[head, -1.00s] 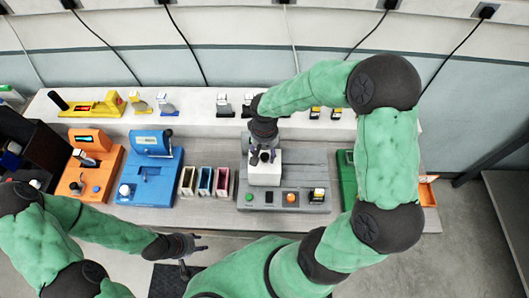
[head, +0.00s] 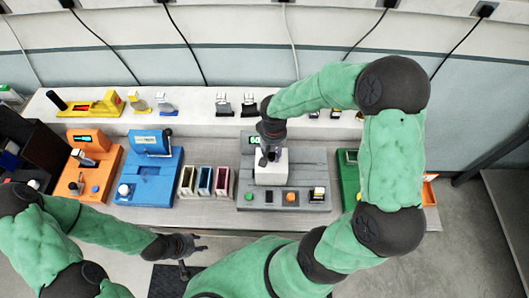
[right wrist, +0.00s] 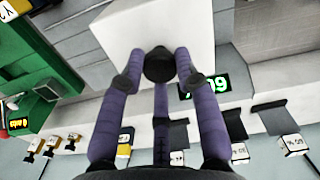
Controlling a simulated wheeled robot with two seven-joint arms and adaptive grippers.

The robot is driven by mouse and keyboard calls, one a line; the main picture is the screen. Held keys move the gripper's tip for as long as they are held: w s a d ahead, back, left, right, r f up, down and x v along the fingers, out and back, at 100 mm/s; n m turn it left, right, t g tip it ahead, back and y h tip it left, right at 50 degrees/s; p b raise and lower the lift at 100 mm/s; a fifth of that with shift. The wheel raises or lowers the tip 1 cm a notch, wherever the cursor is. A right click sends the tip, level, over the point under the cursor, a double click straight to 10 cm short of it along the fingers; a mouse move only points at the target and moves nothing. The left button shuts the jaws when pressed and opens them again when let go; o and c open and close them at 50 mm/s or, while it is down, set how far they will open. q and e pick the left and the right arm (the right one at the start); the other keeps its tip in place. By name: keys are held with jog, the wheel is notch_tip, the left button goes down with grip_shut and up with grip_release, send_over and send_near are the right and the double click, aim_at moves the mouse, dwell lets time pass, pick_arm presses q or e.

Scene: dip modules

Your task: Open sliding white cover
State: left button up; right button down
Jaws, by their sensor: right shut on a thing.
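The white cover (head: 271,172) sits on the grey device (head: 310,165) in the middle of the table. My right gripper (head: 267,158) is over it from above. In the right wrist view its purple fingers (right wrist: 158,78) close around a dark round knob (right wrist: 158,62) on the white cover (right wrist: 125,28). What lies under the cover is hidden. My left gripper (head: 196,258) is open and empty in front of the table's front edge, far from the cover.
The grey device has a green button (head: 249,196) and an orange button (head: 292,197) in front. Coloured slots (head: 205,182) and a blue device (head: 150,185) stand to its left, a green device (head: 348,182) to its right. A raised shelf (head: 190,120) runs behind.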

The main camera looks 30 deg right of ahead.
jog(key=s+d, duration=0.4)
jog(key=d, duration=0.3)
jog(key=shift+d+r, duration=0.15)
jog(key=shift+d, duration=0.05)
jog(key=c, duration=1.1)
grip_release()
jog(key=shift+w, duration=0.1)
jog(key=shift+o, duration=1)
notch_tip(320, 180, up, 12)
